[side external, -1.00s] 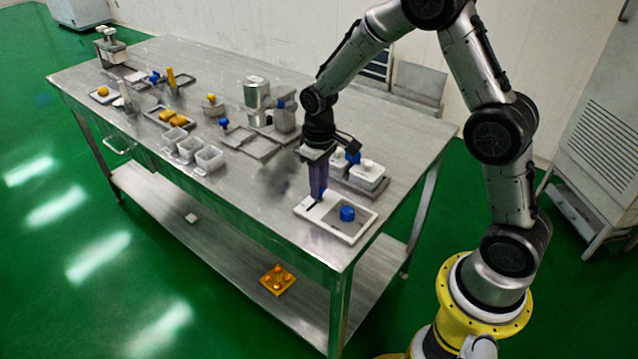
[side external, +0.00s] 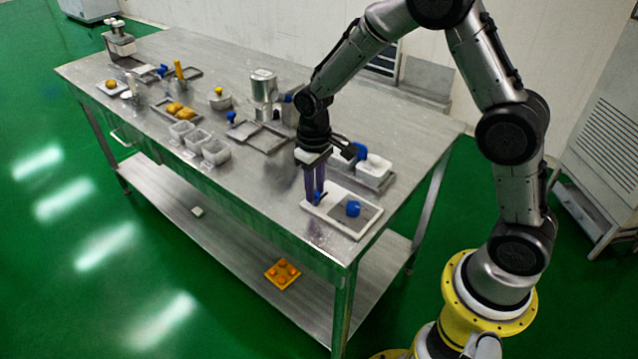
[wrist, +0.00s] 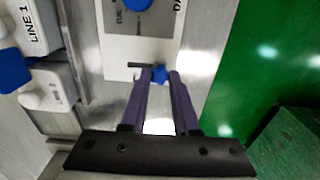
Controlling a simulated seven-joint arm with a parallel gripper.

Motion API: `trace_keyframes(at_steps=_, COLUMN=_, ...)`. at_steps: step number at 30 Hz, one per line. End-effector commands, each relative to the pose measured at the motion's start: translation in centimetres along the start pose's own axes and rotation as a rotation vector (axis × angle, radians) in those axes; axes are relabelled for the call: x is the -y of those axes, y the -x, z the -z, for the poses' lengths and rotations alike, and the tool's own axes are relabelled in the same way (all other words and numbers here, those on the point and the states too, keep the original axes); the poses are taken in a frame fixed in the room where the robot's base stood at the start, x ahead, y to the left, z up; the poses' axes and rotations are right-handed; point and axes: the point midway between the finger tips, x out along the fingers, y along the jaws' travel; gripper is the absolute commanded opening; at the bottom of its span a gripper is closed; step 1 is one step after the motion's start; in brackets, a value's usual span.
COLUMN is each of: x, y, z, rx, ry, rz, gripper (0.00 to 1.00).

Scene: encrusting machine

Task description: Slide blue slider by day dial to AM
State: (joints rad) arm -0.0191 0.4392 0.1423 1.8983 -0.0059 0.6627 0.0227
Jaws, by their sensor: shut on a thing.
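The white day dial panel (side external: 342,225) lies at the near right end of the table. Its round blue day dial (side external: 353,208) stands on a grey plate, and it is partly cut off at the top of the wrist view (wrist: 137,3). The small blue slider (wrist: 158,74) sits beside a short dark slot (wrist: 140,65) in the panel's white margin. My gripper (wrist: 160,75) points down with its purple fingers shut on the slider, which also shows at the fingertips in the side view (side external: 319,197). No AM mark is readable.
A tray with white-lidded blocks, one marked LINE 1 (wrist: 40,38), and a blue knob stands beside the panel. Small containers (side external: 215,152) and trays fill the table farther left. The table's edge and green floor (wrist: 270,50) lie close on the other side.

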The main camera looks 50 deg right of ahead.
Motion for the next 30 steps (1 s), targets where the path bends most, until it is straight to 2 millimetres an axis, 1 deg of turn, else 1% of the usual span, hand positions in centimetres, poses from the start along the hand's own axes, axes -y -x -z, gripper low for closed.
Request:
trace_keyframes(at_steps=2, x=0.4, y=0.1, z=0.1, rx=-0.004, ry=-0.002, rz=0.007, gripper=0.00)
trace_keyframes(at_steps=3, x=0.4, y=0.1, z=0.1, rx=-0.004, ry=-0.002, rz=0.007, gripper=0.34)
trace_keyframes(at_steps=7, x=0.4, y=0.1, z=0.1, rx=-0.003, ry=-0.002, rz=0.006, gripper=0.57)
trace_keyframes(at_steps=8, x=0.4, y=0.1, z=0.1, rx=-0.003, ry=-0.001, rz=0.006, gripper=0.60)
trace_keyframes(at_steps=16, x=0.3, y=0.1, z=0.0, rx=-0.002, ry=-0.001, rz=0.004, gripper=0.60)
trace_keyframes(at_steps=20, x=0.2, y=0.8, z=0.1, rx=-0.005, ry=-0.001, rz=0.004, gripper=0.60)
trace_keyframes(at_steps=23, x=0.2, y=2.2, z=0.2, rx=-0.007, ry=-0.001, rz=0.004, gripper=0.60)
trace_keyframes(at_steps=26, x=0.2, y=4.2, z=0.1, rx=-0.007, ry=-0.001, rz=0.004, gripper=0.60)
trace_keyframes(at_steps=30, x=0.2, y=7.5, z=0.2, rx=-0.009, ry=-0.001, rz=0.004, gripper=0.60)
